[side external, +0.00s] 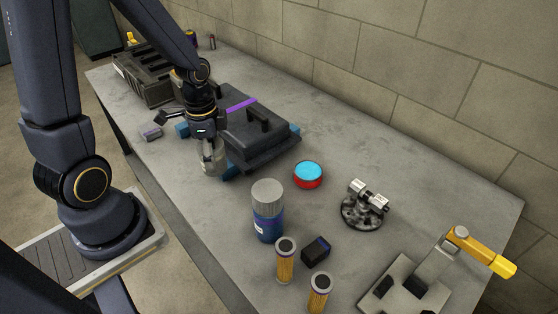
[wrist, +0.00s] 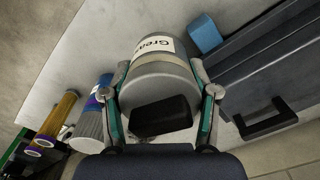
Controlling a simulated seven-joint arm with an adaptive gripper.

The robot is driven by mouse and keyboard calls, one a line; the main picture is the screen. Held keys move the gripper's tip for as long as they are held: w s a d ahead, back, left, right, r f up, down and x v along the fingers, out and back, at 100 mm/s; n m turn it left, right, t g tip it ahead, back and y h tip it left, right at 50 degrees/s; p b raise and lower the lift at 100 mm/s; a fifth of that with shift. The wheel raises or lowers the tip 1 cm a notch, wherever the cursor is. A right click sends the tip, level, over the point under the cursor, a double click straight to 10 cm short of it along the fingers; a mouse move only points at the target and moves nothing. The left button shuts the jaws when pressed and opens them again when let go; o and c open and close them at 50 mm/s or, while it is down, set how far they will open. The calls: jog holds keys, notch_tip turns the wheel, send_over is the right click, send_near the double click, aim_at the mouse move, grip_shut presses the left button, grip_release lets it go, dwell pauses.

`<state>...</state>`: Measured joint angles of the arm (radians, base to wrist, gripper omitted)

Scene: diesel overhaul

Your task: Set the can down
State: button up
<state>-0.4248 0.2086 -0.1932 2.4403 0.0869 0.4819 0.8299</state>
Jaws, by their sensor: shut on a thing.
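The can (wrist: 158,82) is grey with a white label reading "Grea…", the rest cut off. In the wrist view my gripper (wrist: 161,92) has one finger on each side of it and is shut on it. In the side view my gripper (side external: 209,147) points down over the table's near edge area, left of the dark case. The can (side external: 213,160) shows pale between the fingers, partly hidden by them. I cannot tell whether its bottom touches the tabletop (side external: 235,203).
The dark case (side external: 262,140) lies close beside the can, with blue blocks at its corners. Bare table lies between the can and spray can.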

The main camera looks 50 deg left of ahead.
jog(key=s+a+f+n, duration=0.1)
jog(key=a+f+n, duration=0.1)
jog(key=a, duration=0.7)
jog(key=s+a+f+n, duration=0.1)
jog(key=a+f, duration=0.1)
jog(key=a, duration=0.8)
jog(key=f, duration=0.5)
jog(key=shift+d+f, duration=0.2)
jog(key=shift+f, duration=0.5)
jog(key=shift+f, duration=0.1)
jog(key=o, duration=1.3)
